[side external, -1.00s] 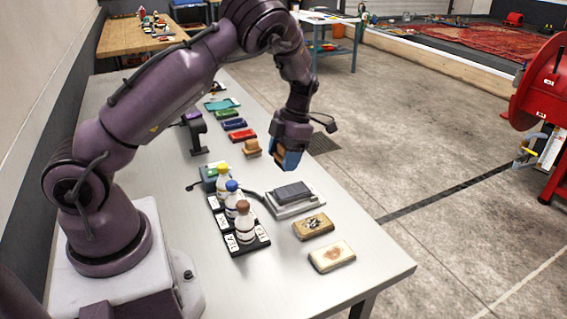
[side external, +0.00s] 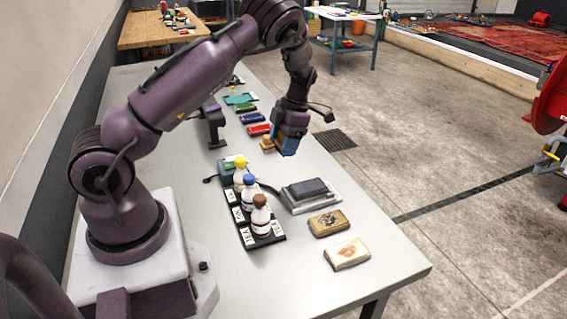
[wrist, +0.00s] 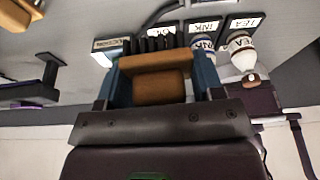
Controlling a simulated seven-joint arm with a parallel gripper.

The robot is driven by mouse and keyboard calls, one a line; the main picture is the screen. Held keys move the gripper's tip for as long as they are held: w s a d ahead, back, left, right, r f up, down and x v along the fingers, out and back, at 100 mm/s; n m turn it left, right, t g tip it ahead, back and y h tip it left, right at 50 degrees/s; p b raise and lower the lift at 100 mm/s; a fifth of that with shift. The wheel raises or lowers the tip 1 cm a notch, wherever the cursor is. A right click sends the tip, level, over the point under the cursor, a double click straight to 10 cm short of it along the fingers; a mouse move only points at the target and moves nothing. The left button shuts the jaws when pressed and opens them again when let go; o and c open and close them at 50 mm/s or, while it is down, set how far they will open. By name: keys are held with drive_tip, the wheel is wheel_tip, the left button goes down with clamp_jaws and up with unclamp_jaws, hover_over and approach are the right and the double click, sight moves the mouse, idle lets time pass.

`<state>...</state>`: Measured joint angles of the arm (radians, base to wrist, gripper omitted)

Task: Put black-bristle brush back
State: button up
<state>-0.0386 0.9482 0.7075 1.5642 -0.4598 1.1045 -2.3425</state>
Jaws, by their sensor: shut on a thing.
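The black-bristle brush shows in the wrist view as a tan-brown wooden block (wrist: 155,62) with a rounded grip, its dark bristles (wrist: 152,44) at the far side. My gripper (wrist: 160,85) is shut on it, with a blue finger on each side. In the side view my gripper (side external: 287,147) holds the brush above the table; the brush is mostly hidden there by the fingers. I cannot tell whether the bristles touch anything.
White bottles with yellow, blue and brown caps (side external: 261,218) stand on a black labelled rack (side external: 272,240). A grey pad on a pale tray (side external: 312,205) and two patterned blocks (side external: 328,223) lie nearer the front right. Red (side external: 259,130), blue and green pieces lie farther back.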

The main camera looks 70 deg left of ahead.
sight(278, 158)
drive_tip(key=w+a+m+t+y, duration=0.35)
drive_tip(key=a+m, duration=0.85)
drive_tip(key=m, duration=0.6)
drive_tip(key=shift+m, duration=0.3)
wheel_tip(278, 158, down, 11)
drive_tip(key=shift+a+r, duration=0.1)
drive_tip(key=o, duration=1)
